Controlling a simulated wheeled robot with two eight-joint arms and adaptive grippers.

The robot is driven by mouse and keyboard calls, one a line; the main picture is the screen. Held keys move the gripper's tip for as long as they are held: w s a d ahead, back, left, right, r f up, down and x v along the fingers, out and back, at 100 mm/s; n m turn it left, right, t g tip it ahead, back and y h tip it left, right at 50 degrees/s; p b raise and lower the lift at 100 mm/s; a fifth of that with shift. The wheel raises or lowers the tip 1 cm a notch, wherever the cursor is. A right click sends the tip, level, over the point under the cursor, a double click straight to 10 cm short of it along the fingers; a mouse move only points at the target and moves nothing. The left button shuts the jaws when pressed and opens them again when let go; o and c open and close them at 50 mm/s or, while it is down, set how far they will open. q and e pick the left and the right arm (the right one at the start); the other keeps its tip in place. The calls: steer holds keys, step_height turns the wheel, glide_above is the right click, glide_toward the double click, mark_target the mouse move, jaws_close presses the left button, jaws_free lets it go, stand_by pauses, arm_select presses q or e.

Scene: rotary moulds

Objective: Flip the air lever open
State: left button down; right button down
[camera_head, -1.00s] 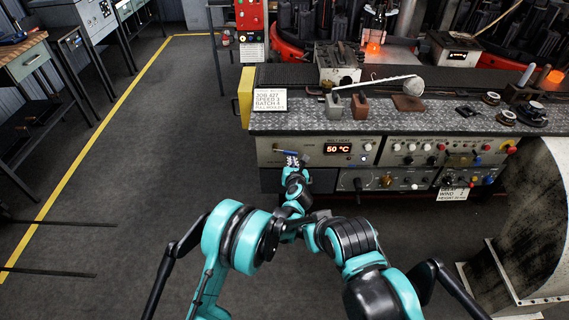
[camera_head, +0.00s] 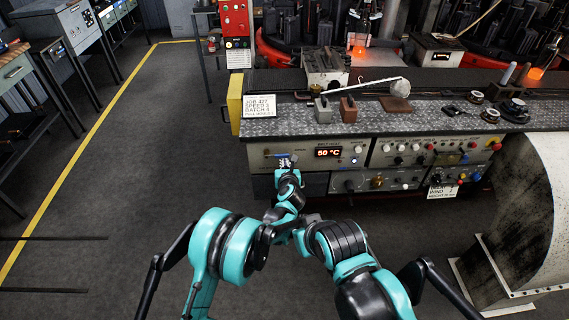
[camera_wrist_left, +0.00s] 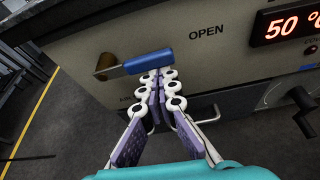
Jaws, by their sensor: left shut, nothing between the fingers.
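The air lever has a blue handle (camera_wrist_left: 150,62) on a brass pivot (camera_wrist_left: 106,67) and lies roughly level across the cream panel, left of the word OPEN in the left wrist view. My left gripper (camera_wrist_left: 159,76) is shut and empty, its fingertips at the underside of the handle near its right end. I cannot tell whether they touch it. In the head view the left gripper (camera_head: 286,163) is at the left end of the bench's front panel, largely covering the lever. My right gripper is not in view.
A red 50 °C display (camera_head: 328,152) sits right of the lever. More knobs line the panel (camera_head: 420,150) to the right. The floor (camera_head: 160,160) left of the bench is clear.

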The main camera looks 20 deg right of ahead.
arm_select(q)
step_height(320, 180, down, 4)
steer(key=p+v, duration=0.2)
steer(key=v, duration=0.8)
steer(key=w+a+r+m+t+h, duration=0.15)
steer(key=a+r+m, duration=0.25)
steer(key=r, duration=0.6)
steer(key=w+a+r+m+t+h, duration=0.15)
steer(key=a+r+m, duration=0.25)
steer(key=r, duration=0.6)
steer(key=s+a+r+m+g+h, duration=0.2)
steer(key=s+a+r+m, duration=0.5)
steer(key=r+m, duration=0.5)
steer(key=s+a+f+m+g+y, duration=0.3)
steer(key=s+a+f+m, duration=0.3)
steer(key=s+a, duration=0.5)
steer(key=s+a+f+m+g+y, duration=0.4)
steer(key=s+a+f, duration=0.5)
steer(key=a, duration=0.7)
steer(key=s+m+y, duration=0.1)
steer(key=s+m, duration=0.1)
steer(key=s, duration=0.1)
steer(key=shift+s+f+g, duration=0.25)
steer(key=shift+g, duration=0.05)
